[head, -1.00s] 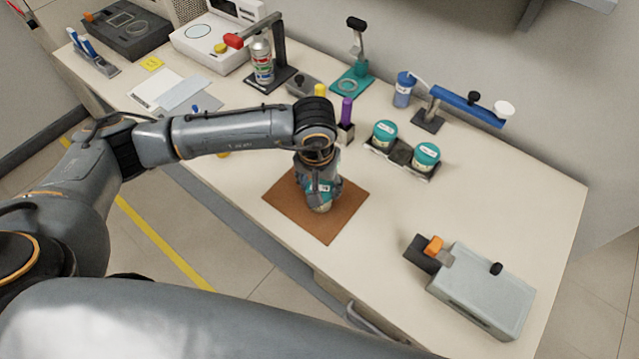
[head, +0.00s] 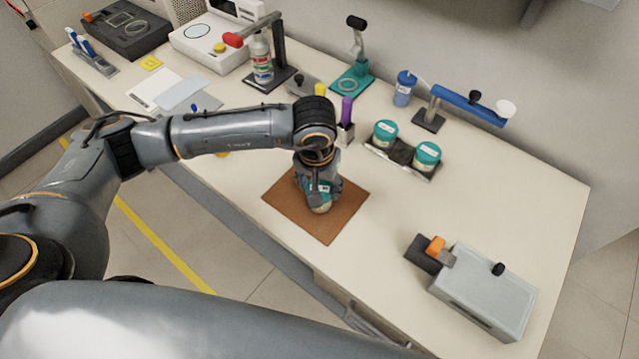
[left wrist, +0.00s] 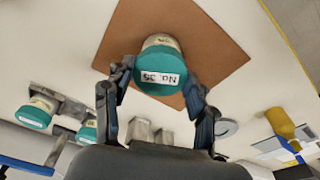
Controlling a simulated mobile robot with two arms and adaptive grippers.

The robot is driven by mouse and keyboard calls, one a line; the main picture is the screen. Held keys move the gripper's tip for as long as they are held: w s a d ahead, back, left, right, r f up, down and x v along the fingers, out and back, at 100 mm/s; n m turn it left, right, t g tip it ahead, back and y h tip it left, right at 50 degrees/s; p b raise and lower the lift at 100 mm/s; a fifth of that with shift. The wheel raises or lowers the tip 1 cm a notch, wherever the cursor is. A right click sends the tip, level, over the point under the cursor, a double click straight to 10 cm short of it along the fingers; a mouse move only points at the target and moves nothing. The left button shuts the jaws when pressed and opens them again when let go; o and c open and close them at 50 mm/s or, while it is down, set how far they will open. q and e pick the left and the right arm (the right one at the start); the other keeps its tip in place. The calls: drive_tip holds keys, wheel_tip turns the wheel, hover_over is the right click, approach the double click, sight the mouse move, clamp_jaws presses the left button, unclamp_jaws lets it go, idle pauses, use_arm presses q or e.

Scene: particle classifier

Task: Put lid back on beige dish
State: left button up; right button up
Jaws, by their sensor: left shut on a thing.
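The beige dish (left wrist: 160,42) stands on a brown mat (head: 334,228). Its teal lid (left wrist: 160,75), with a white label reading "No. 35", sits over it in the left wrist view, with no clear gap between them. My left gripper (head: 320,190) is above the mat, pointing down, and shut on the lid. In the left wrist view its two fingers (left wrist: 158,84) are on either side of the lid. In the head view the gripper hides most of the dish and lid. My right gripper is not in view.
Two more teal-lidded dishes (head: 386,130) (head: 427,154) stand in a dark tray (head: 400,155) behind to the right. A purple-capped item (head: 347,108) stands close behind my gripper. A grey box (head: 485,290) is at front right. The bench between mat and box is clear.

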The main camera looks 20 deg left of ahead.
use_arm(q)
drive_tip(key=shift+f+b, duration=0.35)
drive_tip(key=shift+b, duration=0.1)
idle(0.3)
drive_tip(key=o, duration=1.1)
drive_tip(key=r, duration=0.4)
drive_tip(key=s+r, duration=0.1)
drive_tip(key=r, duration=0.7)
drive_tip(key=shift+s, duration=0.25)
